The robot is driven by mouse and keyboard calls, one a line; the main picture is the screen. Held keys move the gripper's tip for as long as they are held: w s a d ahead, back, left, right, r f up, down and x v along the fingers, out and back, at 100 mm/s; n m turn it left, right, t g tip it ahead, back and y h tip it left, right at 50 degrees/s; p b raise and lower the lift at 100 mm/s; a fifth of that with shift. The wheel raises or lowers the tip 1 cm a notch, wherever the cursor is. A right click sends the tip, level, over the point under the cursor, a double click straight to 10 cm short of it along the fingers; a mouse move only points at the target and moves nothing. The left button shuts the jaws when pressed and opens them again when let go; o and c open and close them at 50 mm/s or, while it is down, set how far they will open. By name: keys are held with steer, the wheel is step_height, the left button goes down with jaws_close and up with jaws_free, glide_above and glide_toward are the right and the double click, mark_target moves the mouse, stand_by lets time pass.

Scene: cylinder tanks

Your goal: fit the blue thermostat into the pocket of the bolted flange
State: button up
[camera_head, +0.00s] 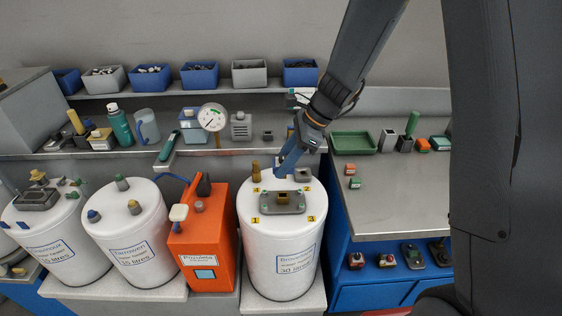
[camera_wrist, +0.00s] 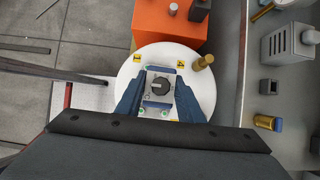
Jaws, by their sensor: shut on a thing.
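My gripper (camera_head: 281,170) is above the back part of the top of the white tank (camera_head: 268,264). In the wrist view my gripper (camera_wrist: 158,96) is shut on a small light grey body with a round dark knob, the thermostat (camera_wrist: 159,87). I cannot tell how high the thermostat is above the flange.
A brass fitting (camera_head: 256,171) stands on the tank top beside my gripper. An orange heater box (camera_head: 205,242) stands close left of the tank. A shelf with a dial gauge (camera_head: 212,117) is behind. A grey bench (camera_head: 398,187) with small parts lies to the right.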

steer(key=shift+f+b, duration=1.85)
steer(key=shift+f, duration=1)
steer(key=shift+f+b, duration=0.9)
steer(key=shift+f, duration=1.1)
stand_by(0.3)
steer(key=o, duration=1.2)
steer(key=shift+r, duration=0.1)
steer(key=shift+b+v, duration=0.6)
steer(key=shift+v, duration=3.3)
steer(key=s+d+n+h, duration=0.2)
steer(key=s+d+n, duration=0.1)
steer(key=s+n, duration=0.2)
steer(key=s+d+n+h, duration=0.2)
steer(key=s+d+n, duration=0.2)
steer(key=n, duration=0.3)
steer(key=s+d+n+t+h, duration=0.1)
steer(key=s+d+n+h, duration=0.1)
steer(key=s+n, duration=0.4)
steer(key=shift+s+d+r, duration=0.1)
steer(key=shift+d, duration=0.65)
